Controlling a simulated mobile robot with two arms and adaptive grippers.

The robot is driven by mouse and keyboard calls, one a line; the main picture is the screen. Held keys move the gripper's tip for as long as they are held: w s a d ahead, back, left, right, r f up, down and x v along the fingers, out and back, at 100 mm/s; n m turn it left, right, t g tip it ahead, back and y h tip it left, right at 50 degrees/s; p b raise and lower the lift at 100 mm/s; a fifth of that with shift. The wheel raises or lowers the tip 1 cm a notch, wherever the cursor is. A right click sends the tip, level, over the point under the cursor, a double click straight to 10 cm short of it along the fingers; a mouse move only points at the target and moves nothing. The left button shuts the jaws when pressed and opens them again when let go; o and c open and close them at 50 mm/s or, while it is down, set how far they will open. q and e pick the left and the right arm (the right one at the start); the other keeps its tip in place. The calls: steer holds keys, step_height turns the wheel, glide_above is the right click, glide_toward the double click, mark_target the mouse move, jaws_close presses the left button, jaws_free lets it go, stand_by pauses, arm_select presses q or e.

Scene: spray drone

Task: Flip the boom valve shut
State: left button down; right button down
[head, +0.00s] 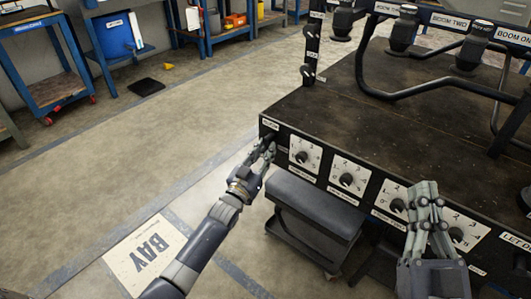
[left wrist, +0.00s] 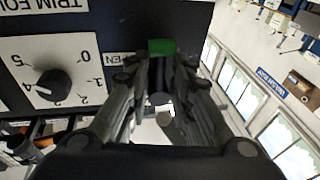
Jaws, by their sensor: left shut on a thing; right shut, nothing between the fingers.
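My left gripper (head: 264,146) is at the left end of the black panel's front face, just below a small white label (head: 270,124). In the left wrist view its fingers (left wrist: 160,62) are shut on a dark handle (left wrist: 160,98) that I take for the boom valve's; the fingers hide much of it. A green piece (left wrist: 162,46) shows at the panel by the fingertips, beside a partly covered label ending in "EN" (left wrist: 112,58). My right gripper (head: 424,190) is shut and empty, in front of the panel's right part.
Several numbered dials, one at the left (head: 304,156), line the panel front. A padded stool (head: 318,205) stands below. Boom levers and black tubing (head: 410,90) rise above the black top (head: 345,120). Blue carts stand at the back left; the floor (head: 170,125) between is mostly clear.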

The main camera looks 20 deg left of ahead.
arm_select(q)
steer(key=shift+a, duration=0.2)
stand_by(0.3)
steer(key=c, duration=1.7)
jaws_free()
steer(key=shift+s, duration=0.1)
steer(key=v, duration=1.1)
steer(key=shift+s, duration=0.4)
steer(key=shift+f, duration=0.1)
